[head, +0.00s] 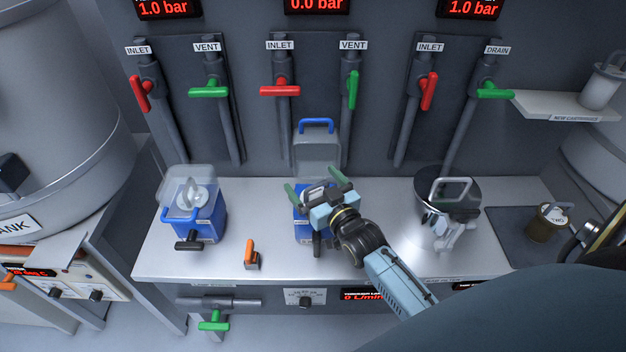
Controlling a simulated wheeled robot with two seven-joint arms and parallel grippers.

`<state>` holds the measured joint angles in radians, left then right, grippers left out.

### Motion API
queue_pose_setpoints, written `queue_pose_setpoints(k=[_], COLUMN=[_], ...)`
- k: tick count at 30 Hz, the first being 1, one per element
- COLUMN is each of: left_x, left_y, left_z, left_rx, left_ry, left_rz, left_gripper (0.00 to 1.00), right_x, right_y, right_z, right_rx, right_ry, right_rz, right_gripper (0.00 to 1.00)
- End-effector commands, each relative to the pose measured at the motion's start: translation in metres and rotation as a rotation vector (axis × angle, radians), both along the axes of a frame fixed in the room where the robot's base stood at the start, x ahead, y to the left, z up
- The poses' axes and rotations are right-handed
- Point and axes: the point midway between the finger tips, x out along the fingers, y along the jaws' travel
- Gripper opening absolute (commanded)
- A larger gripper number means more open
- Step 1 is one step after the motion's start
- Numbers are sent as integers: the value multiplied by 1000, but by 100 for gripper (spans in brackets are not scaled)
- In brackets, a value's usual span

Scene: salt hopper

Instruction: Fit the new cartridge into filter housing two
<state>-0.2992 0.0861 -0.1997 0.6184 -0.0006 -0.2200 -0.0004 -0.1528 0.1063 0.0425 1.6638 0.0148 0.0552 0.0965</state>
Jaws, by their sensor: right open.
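Filter housing two appears to be the middle blue housing (301,229). Its clear lid (317,151) with a blue handle stands raised behind it. My right gripper (315,183) is over this housing, its green fingers spread apart. A pale handle-like part shows between the fingers; whether a cartridge sits in the housing is hard to tell because the gripper covers the opening. A pale cartridge (602,86) stands on the shelf marked NEW CARTRIDGES (552,108). My left gripper is not in view.
A blue housing (207,222) with a clear lid stands at left, and a dark round unit (432,187) at right. Valve handles and pipes line the back wall. The middle gauge (317,5) reads 0.0 bar.

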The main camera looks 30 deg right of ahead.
Motion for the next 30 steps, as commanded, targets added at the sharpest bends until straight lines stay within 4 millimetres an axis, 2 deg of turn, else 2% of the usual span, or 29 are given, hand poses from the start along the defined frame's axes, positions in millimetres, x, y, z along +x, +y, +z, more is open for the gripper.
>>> queue_pose_setpoints(k=[30], left_x=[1], left_y=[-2], left_z=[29], left_rx=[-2], left_ry=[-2], left_rz=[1], left_gripper=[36], right_x=[-50], right_y=[1], right_z=[1], right_rx=[0], right_ry=[-1], right_rz=[-1], right_gripper=[98])
